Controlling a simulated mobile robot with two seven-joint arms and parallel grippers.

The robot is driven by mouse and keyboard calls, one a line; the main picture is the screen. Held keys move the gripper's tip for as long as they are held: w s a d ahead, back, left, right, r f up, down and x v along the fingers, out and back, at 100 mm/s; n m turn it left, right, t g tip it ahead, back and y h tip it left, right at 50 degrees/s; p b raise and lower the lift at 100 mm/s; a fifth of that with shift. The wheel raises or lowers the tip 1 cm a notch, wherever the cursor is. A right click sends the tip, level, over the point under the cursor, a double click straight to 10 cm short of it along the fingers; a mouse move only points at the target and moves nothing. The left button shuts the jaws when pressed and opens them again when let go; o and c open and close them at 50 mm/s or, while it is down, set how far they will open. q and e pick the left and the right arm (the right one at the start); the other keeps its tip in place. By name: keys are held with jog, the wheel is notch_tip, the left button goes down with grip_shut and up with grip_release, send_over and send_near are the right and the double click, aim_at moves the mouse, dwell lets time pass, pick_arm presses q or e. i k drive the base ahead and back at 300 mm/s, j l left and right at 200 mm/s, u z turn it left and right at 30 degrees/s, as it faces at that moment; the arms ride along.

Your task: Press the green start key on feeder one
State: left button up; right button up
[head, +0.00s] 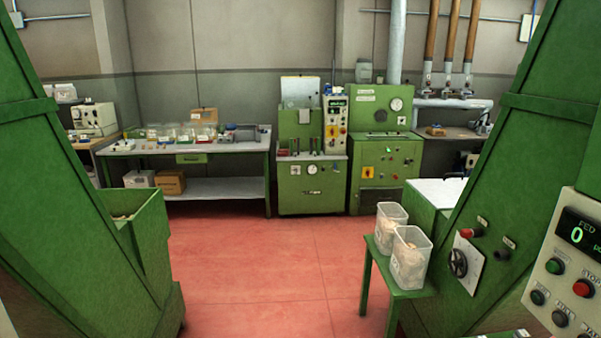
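A light control panel (548,292) stands at the right edge, cut off by the frame. It belongs to the large green machine (490,185) on the right. Its dark display (580,235) reads "FED" with a green 0. Below the display are a green key (554,266) and a red key (583,288), the red one labelled STOP. Several dark keys (560,318) sit lower down. The small label over the green key is hard to read. No marking "one" shows. Neither of my grippers is in view.
A small green stand (400,283) holds two clear bins (410,258) left of the right machine. Another tall green machine (70,190) stands at the left. Red floor (255,270) between them is open. A workbench (190,148) and green machines (312,180) line the back.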

aim_at(551, 265)
jog(key=k+l+z, duration=0.15)
jog(key=z, duration=1.2)
